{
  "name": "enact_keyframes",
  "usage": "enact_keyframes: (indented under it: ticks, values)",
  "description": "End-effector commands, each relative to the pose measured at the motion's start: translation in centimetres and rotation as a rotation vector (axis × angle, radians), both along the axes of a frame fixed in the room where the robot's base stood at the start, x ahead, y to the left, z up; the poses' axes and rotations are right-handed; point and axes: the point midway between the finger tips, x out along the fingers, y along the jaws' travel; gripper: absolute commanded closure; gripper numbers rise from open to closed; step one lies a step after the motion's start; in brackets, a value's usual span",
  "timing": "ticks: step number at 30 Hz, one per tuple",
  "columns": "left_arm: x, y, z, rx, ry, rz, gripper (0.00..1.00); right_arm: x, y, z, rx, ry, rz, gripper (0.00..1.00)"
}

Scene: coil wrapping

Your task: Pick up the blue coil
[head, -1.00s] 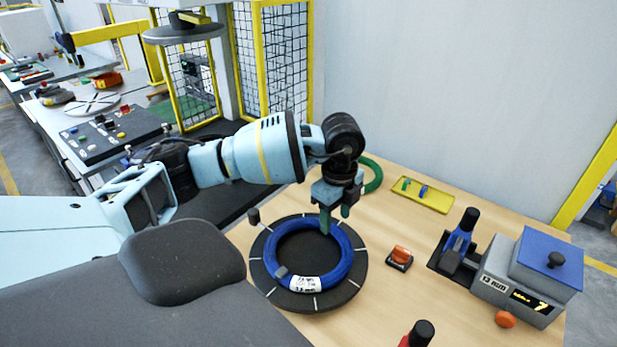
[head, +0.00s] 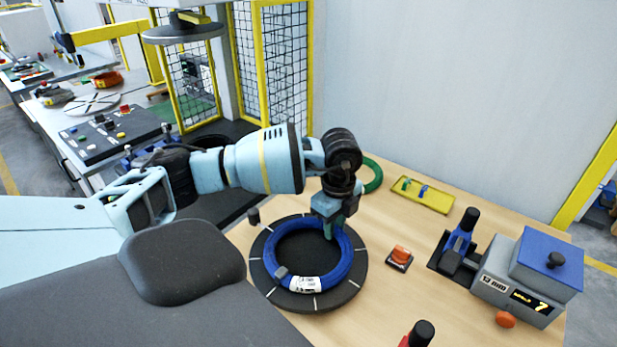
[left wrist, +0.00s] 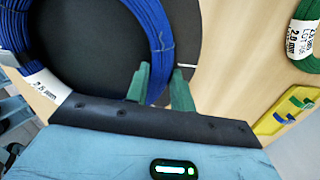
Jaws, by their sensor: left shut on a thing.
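The blue coil (head: 346,267) lies flat on a round black turntable (head: 265,287) on the wooden table, with a white label at its near side. It also shows in the left wrist view (left wrist: 152,30). My left gripper (head: 333,230) is at the coil's far right side, pointing down. In the left wrist view its green fingers (left wrist: 160,88) stand on either side of the coil's band, shut on it. The coil still appears to rest on the turntable. My right gripper is not in view.
A green coil (head: 373,175) lies behind my left gripper. A yellow tray (head: 421,195) with small green and blue pieces is at the back. An orange button (head: 401,252) and a grey-blue machine (head: 525,275) stand to the right. A red-and-black object (head: 418,335) is at the front.

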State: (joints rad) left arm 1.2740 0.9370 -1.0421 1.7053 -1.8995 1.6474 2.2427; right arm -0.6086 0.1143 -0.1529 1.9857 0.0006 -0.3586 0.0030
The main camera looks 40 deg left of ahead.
Motion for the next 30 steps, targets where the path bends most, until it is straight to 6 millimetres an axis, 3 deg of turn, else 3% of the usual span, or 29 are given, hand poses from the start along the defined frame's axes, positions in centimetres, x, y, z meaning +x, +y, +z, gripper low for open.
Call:
enact_keyframes:
  ticks: [11,22,30]
  values:
    - [0.1,0.0,0.4,-0.001,-0.003,0.000,1.00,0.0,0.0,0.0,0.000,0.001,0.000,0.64]
    - [0.1,0.0,3.8,-0.001,-0.004,0.000,1.00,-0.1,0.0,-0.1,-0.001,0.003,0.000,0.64]
    - [-2.9,0.6,4.0,0.002,-0.002,0.000,1.00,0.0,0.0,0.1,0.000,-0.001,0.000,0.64]
